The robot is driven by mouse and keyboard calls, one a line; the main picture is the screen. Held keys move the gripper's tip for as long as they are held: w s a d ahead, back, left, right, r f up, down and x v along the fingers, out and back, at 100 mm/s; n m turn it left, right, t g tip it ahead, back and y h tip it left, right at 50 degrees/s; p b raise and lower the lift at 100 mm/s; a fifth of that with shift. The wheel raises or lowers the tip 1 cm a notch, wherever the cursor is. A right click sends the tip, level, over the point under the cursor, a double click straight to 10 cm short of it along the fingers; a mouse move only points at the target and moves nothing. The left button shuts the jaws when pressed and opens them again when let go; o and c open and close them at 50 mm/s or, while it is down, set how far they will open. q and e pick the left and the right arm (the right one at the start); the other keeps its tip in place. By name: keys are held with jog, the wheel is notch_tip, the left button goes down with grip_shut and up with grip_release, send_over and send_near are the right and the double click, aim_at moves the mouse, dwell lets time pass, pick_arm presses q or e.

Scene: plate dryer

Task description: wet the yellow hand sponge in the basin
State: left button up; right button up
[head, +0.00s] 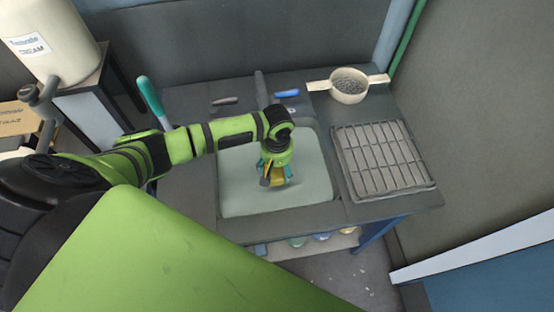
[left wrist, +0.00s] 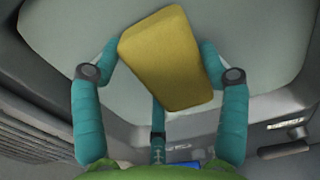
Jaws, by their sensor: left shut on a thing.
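The yellow hand sponge (left wrist: 165,60) is a plain block held between the teal fingers of my left gripper (left wrist: 160,60). In the head view the sponge (head: 277,176) shows below the left gripper (head: 274,172), partly covered by the fingers. The basin (head: 307,175) is a pale, square sink set in the dark counter. The gripper and sponge are over the basin's opening, within its outline in the head view. I cannot tell how close the sponge is to the basin floor or to any water. My right gripper is not in view.
A wire drying rack (head: 383,160) lies right of the basin. A handled strainer (head: 349,86) sits behind it. A blue-handled item (head: 287,94) and a dark item (head: 224,101) lie behind the basin, near the tap (head: 261,90). A teal handle (head: 151,100) stands at the left.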

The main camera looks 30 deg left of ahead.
pick_arm(q)
notch_tip(320, 180, up, 4)
jog(key=p, duration=0.3)
jog(key=shift+r+p, duration=0.25)
jog(key=shift+p, duration=0.15)
jog(key=shift+r+b, duration=0.2)
jog(key=shift+b, duration=0.15)
jog(key=shift+r, duration=0.75)
jog(key=shift+f, duration=0.1)
